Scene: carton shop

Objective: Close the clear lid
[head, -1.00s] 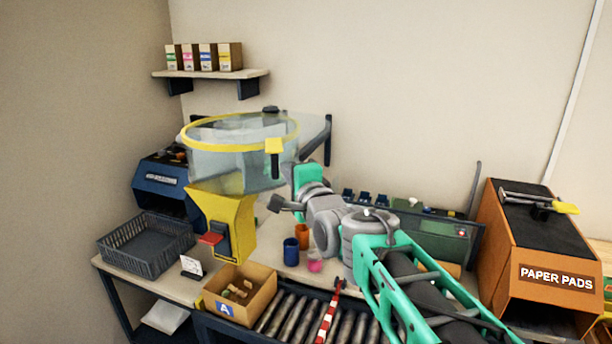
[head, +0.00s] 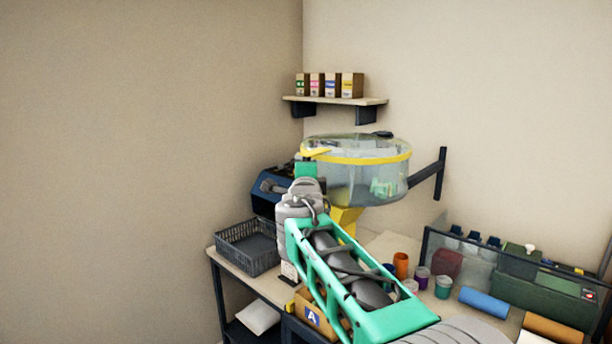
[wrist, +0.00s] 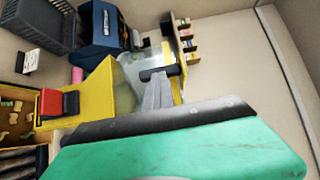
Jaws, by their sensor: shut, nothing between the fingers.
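The clear round drum (head: 375,185) with a yellow rim band (head: 385,160) stands on a yellow base (head: 345,218) at the back of the bench. A clear lid (head: 350,143) lies low over it, with a dark fitting (head: 383,134) at its back edge. I cannot tell whether it sits fully down. A yellow tab (head: 316,152) shows at the rim's front left. My gripper (head: 305,170) is at that side of the drum, its fingertips partly hidden. In the wrist view my gripper (wrist: 160,75) is shut and empty, close to the yellow rim; contact is unclear.
A dark basket (head: 246,248) and a blue machine (head: 268,190) stand left of the drum. A red switch (wrist: 58,104) is on the yellow base. Cups, including an orange one (head: 401,264), stand to the right. A shelf (head: 335,101) with small boxes hangs above.

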